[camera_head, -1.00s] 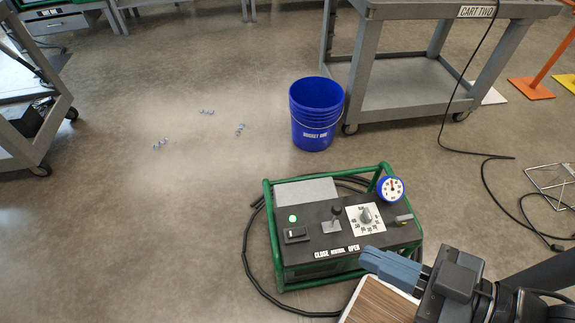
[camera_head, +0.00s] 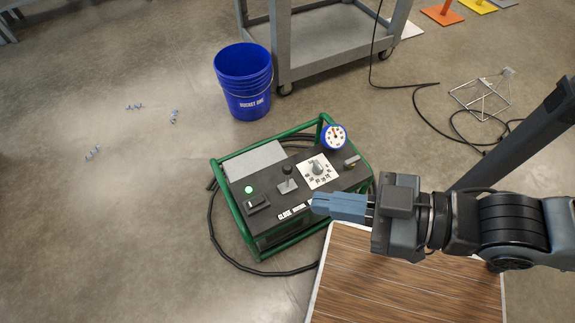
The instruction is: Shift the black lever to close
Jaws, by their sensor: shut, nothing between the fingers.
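The black lever (camera_head: 287,173) stands on a small light plate on the dark top panel of the green-framed machine (camera_head: 237,223), at the picture's middle. It looks roughly upright. The word CLOSE shows on a label (camera_head: 286,215) at the panel's front edge; the rest of the label is partly hidden by my gripper. My gripper (camera_head: 314,204) has blue fingers, shut and empty. It points left, with its tips over the panel's front edge, to the right of and nearer than the lever, apart from it in the picture.
A dial (camera_head: 319,169) and a round gauge (camera_head: 334,137) sit right of the lever. A lit green button (camera_head: 249,189) and black switch (camera_head: 257,202) are left. A blue bucket (camera_head: 244,85) and grey cart (camera_head: 335,62) stand behind. A wooden top (camera_head: 400,285) lies below my arm.

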